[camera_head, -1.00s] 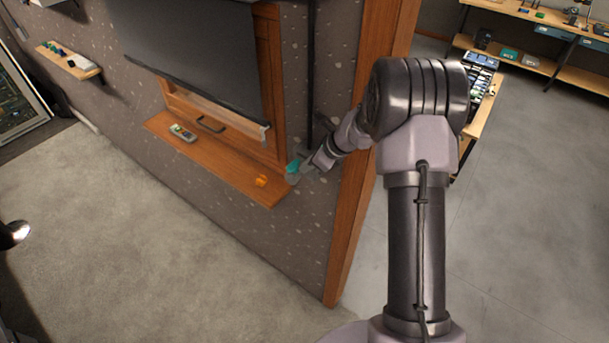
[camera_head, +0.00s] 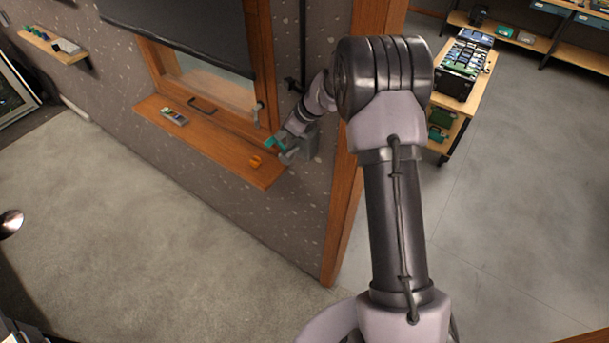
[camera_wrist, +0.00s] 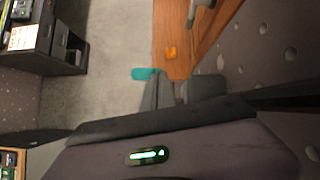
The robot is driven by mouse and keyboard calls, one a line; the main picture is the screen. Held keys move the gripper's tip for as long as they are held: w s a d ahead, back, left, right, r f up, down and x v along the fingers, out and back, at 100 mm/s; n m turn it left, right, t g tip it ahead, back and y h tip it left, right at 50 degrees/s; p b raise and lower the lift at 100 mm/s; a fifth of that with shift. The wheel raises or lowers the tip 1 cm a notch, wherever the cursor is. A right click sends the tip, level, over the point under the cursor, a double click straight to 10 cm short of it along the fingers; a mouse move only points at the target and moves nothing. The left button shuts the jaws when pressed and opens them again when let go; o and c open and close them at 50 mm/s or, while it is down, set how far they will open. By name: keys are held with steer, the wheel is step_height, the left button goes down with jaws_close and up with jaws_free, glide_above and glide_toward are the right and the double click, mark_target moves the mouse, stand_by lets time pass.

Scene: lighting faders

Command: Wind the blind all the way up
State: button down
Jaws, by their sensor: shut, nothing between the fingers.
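The dark blind (camera_head: 180,30) hangs over the upper part of the wooden-framed window, with a strip of glass (camera_head: 215,85) bare below it. A grey winder box (camera_head: 309,141) is on the wall right of the window, below a dark vertical tube (camera_head: 302,45). A teal crank knob (camera_head: 274,144) sticks out in front of it; it also shows in the wrist view (camera_wrist: 145,73). My gripper (camera_head: 285,139) is shut and empty, close beside the knob. In the wrist view my gripper (camera_wrist: 163,88) is near the knob; whether they touch I cannot tell.
The wooden sill (camera_head: 215,143) below the window holds a small remote (camera_head: 174,116) and an orange object (camera_head: 256,161). A wooden post (camera_head: 345,205) ends the wall at right. A bench with a black case (camera_head: 457,75) stands beyond.

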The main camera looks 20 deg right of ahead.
steer(key=shift+w+a+f, duration=0.3)
steer(key=shift+w+a, duration=0.1)
steer(key=shift+w, duration=0.2)
steer(key=shift+w+a+b, duration=0.1)
steer(key=shift+b, duration=0.2)
